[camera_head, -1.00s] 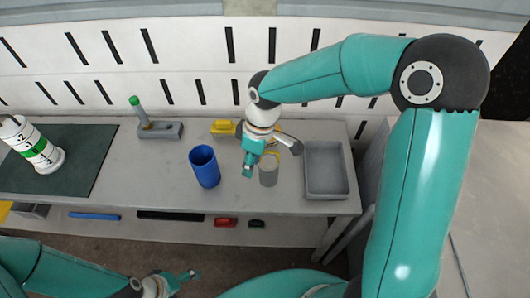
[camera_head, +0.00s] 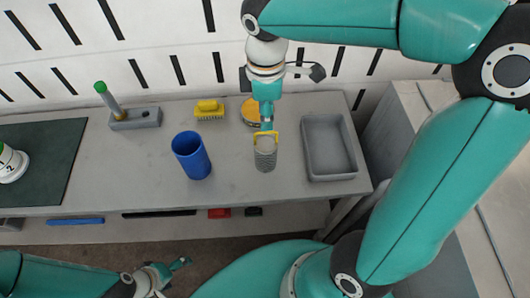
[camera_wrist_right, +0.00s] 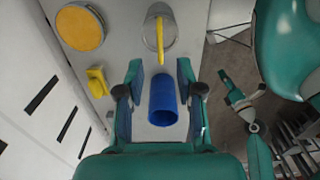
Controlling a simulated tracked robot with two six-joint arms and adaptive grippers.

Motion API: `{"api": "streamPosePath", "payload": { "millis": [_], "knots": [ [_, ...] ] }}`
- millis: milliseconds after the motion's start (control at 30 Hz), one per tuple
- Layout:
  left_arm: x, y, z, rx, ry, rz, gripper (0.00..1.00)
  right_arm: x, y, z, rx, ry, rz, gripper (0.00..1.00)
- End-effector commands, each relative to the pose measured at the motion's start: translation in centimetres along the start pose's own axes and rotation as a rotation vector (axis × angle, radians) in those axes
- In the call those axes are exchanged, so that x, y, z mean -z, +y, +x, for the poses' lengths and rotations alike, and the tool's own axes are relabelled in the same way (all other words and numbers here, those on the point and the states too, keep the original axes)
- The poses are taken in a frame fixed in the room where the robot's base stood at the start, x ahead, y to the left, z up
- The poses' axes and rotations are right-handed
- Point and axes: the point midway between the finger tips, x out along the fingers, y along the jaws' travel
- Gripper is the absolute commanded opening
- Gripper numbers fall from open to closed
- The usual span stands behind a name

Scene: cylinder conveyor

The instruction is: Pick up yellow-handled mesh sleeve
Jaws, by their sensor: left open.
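The mesh sleeve (camera_head: 265,158) is a grey upright cylinder with a yellow handle (camera_head: 259,138) arching over its top. It stands on the grey bench between the blue cup and the grey tray. My right gripper (camera_head: 267,122) points down at the handle in the head view; contact cannot be told. In the right wrist view, the fingers of my right gripper (camera_wrist_right: 160,70) are spread with nothing between them, and the sleeve (camera_wrist_right: 150,42) with its yellow handle (camera_wrist_right: 160,40) lies beyond the fingertips. My left gripper (camera_head: 181,264) is open and empty, low in front of the bench.
A blue cup (camera_head: 192,158) stands left of the sleeve, and a grey tray (camera_head: 311,150) lies to its right. A green-topped peg in a grey block (camera_head: 137,121) stands back left.

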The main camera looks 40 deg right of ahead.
Motion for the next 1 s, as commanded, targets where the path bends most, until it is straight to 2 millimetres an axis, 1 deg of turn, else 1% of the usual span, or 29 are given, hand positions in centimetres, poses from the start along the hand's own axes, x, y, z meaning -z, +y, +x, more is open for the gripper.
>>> {"api": "streamPosePath", "payload": {
  "millis": [33,100,267,367,533,633,733,933,967,1000],
  "knots": [
    [0.0,0.0,0.1,0.000,0.000,0.000,0.86,-0.1,0.0,0.9,0.003,-0.002,0.001,0.36],
    [0.0,-0.1,0.2,0.000,0.000,0.000,0.86,-0.1,-0.1,1.6,0.003,-0.002,0.003,0.36],
    [0.0,-0.1,0.2,0.000,0.000,0.000,0.86,0.0,0.0,2.4,0.002,0.000,0.003,0.36],
    [0.0,0.0,0.1,0.000,0.000,0.000,0.86,0.0,0.0,3.2,0.003,-0.001,0.002,0.36],
    [0.0,0.0,0.1,0.000,0.000,0.000,0.86,-0.1,0.1,5.7,0.005,-0.002,0.002,0.36],
    [0.0,0.0,0.1,0.000,0.000,0.000,0.86,0.0,0.1,6.9,0.003,-0.001,0.003,0.36],
    [0.0,-0.1,0.1,0.000,0.000,0.000,0.86,-0.1,0.1,7.4,0.001,0.000,0.003,0.36],
    [0.0,-0.1,0.1,0.000,0.000,0.000,0.86,0.0,0.1,7.4,0.000,0.001,0.003,0.36],
    [0.0,-0.1,0.1,0.000,0.000,0.000,0.86,0.0,0.1,7.4,0.000,0.001,0.003,0.33],
    [0.0,-0.1,0.1,0.000,0.000,0.000,0.86,0.0,0.1,7.4,0.000,0.001,0.003,0.26]
  ]
}}
